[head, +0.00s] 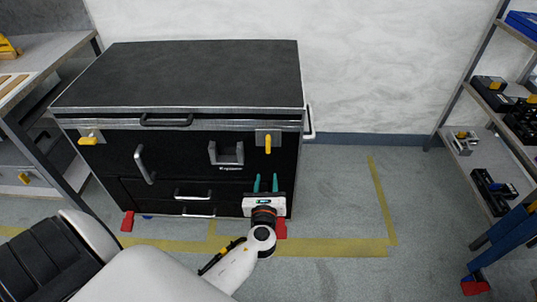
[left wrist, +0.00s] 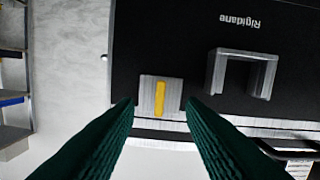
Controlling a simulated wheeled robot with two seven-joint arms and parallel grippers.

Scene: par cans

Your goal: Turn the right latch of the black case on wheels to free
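The black case on wheels (head: 190,80) stands against the wall, its lid shut. Its right latch is a yellow handle (head: 268,143) on a metal plate, hanging vertical in the head view. The right latch also shows in the left wrist view (left wrist: 160,97), upright on its plate. The left latch (head: 88,140) has its yellow handle lying roughly level. My left gripper (head: 266,183) is open and empty, its teal fingers below the right latch in the head view. In the left wrist view my fingers (left wrist: 162,103) frame the plate, apart from the handle. My right gripper is not in view.
A metal handle (head: 226,153) sits left of the right latch, and another handle (head: 308,122) is on the case's right side. Shelves with parts (head: 490,150) stand at the right, a workbench (head: 30,85) at the left. Floor right of the case is clear.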

